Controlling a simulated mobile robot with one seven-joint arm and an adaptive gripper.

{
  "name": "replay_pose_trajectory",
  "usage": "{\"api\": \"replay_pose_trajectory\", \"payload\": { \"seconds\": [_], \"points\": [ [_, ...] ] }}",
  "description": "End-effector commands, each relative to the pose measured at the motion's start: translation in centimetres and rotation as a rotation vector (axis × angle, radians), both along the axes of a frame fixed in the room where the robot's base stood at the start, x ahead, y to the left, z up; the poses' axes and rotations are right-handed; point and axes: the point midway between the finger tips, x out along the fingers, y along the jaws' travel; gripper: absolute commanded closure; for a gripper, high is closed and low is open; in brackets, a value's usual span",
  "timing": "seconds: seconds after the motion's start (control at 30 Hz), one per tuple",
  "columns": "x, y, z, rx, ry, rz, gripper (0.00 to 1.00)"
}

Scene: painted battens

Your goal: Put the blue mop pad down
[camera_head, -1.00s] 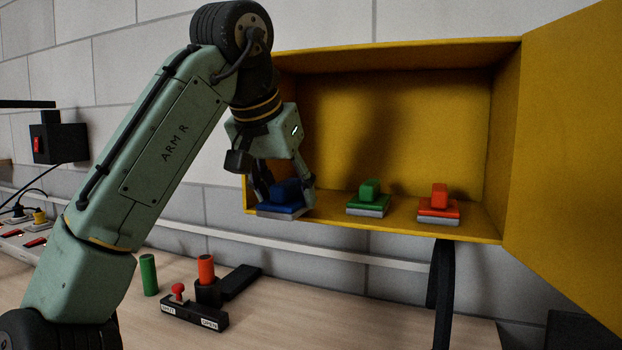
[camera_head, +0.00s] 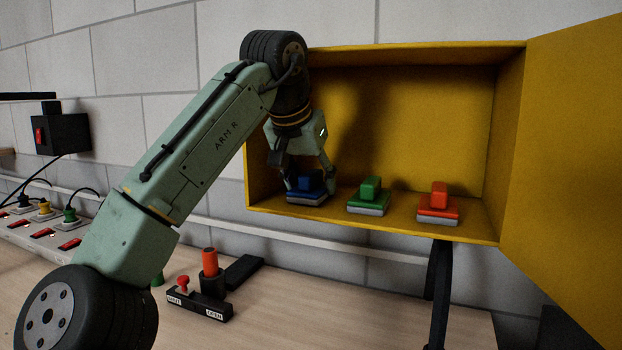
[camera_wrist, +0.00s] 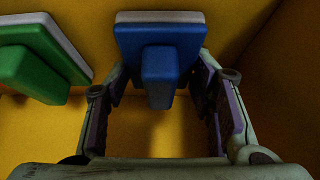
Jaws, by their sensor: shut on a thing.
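The blue mop pad (camera_head: 306,198) has a grey underside and a blue block handle. It is level, low in the left part of the yellow cabinet (camera_head: 400,68). My gripper (camera_head: 309,187) is shut on it from above, with a finger on each side. In the wrist view the blue pad (camera_wrist: 160,40) shows between my fingers, its handle towards the camera. I cannot tell whether its underside touches the cabinet floor; my fingers hide part of its edges.
A green pad (camera_head: 369,198) and a red pad (camera_head: 438,205) stand to the right on the cabinet floor. The cabinet door (camera_head: 575,150) is open at right. A black switch box (camera_head: 200,304) with a red knob is on the bench below.

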Motion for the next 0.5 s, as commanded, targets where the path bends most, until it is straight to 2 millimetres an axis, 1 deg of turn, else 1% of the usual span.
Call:
{"api": "replay_pose_trajectory", "payload": {
  "seconds": [0.23, 0.27, 0.5],
  "points": [
    [-0.02, 0.01, -0.92, -0.002, 0.003, -0.002, 0.77],
    [-0.02, 0.02, -0.93, -0.001, 0.003, 0.0, 0.5],
    [-0.04, 0.12, -1.05, 0.001, 0.008, 0.002, 0.34]
  ]
}}
